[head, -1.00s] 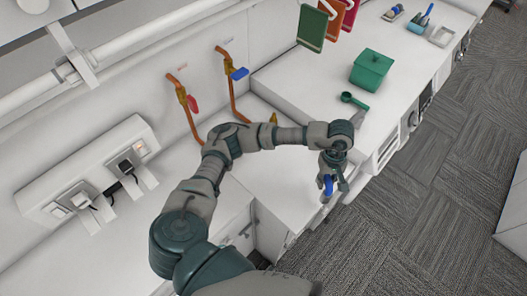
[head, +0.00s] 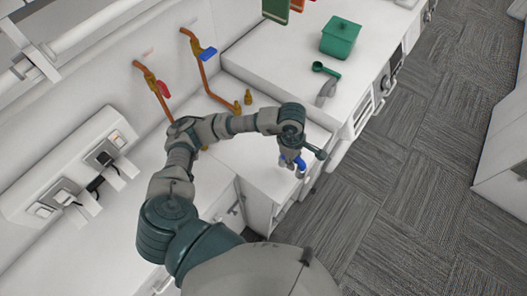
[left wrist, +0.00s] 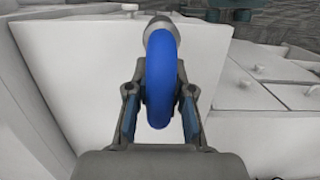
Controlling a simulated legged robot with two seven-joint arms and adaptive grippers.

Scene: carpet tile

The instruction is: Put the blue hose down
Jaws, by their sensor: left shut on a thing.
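The blue hose (left wrist: 160,80) is a thick, curved blue piece that sits between the two fingers of my left gripper (left wrist: 160,112) in the left wrist view. A grey end fitting shows at its far end. In the head view my left gripper (head: 292,160) is above the front part of the lower white counter (head: 240,150), and a bit of the blue hose (head: 300,163) shows at it. The gripper is shut on the hose. I cannot tell whether the hose touches the counter. My right gripper is not in view.
Two copper pipes with a red-handled valve (head: 163,89) and a blue-handled valve (head: 207,54) stand at the wall. Small brass fittings (head: 248,97) are on the counter behind my arm.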

